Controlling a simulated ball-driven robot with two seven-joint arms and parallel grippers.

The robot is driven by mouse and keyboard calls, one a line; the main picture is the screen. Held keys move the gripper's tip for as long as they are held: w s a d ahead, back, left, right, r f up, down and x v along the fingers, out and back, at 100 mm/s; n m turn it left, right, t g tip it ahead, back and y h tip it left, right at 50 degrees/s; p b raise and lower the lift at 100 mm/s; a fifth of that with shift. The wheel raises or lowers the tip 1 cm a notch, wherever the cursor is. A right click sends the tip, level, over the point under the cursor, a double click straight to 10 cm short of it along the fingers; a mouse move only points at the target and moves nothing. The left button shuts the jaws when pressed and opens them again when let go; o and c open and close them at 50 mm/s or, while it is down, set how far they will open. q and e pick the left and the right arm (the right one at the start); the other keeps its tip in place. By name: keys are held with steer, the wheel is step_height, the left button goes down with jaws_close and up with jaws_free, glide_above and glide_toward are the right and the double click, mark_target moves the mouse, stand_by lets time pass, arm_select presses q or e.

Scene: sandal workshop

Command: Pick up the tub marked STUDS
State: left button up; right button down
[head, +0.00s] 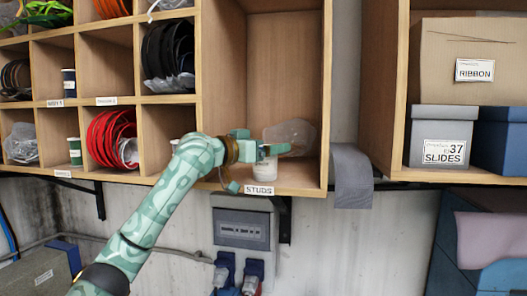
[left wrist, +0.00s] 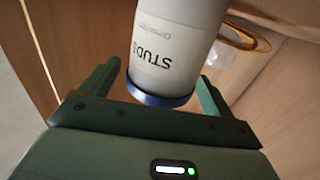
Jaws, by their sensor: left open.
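The tub marked STUDS (head: 266,172) is a small whitish cylinder in the tall wooden compartment labelled STUDS, partly hidden by my left gripper. In the left wrist view the tub (left wrist: 175,30) shows its printed label, upside down, and a blue rim at the near end. My left gripper (head: 264,150) reaches into the compartment at the tub. In the left wrist view its two fingers (left wrist: 158,75) are open, one on either side of the tub's blue-rimmed end, with gaps visible. My right gripper is not in view.
A clear plastic item (head: 292,132) is beside the tub; a clear item with an orange rim (left wrist: 236,50) shows in the wrist view. The compartment's right wall (head: 325,100) stands close. Cubbyholes with coiled straps (head: 112,135) lie left. A grey cloth (head: 352,178) hangs right.

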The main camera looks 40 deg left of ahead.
arm_select(q)
steer(key=shift+w+d+f, duration=0.15)
steer(key=shift+w+d, duration=0.05)
steer(key=shift+w, duration=0.85)
steer(key=shift+s, duration=0.2)
steer(key=c, duration=0.4)
steer(key=shift+s+a, duration=0.1)
steer(key=c, duration=0.8)
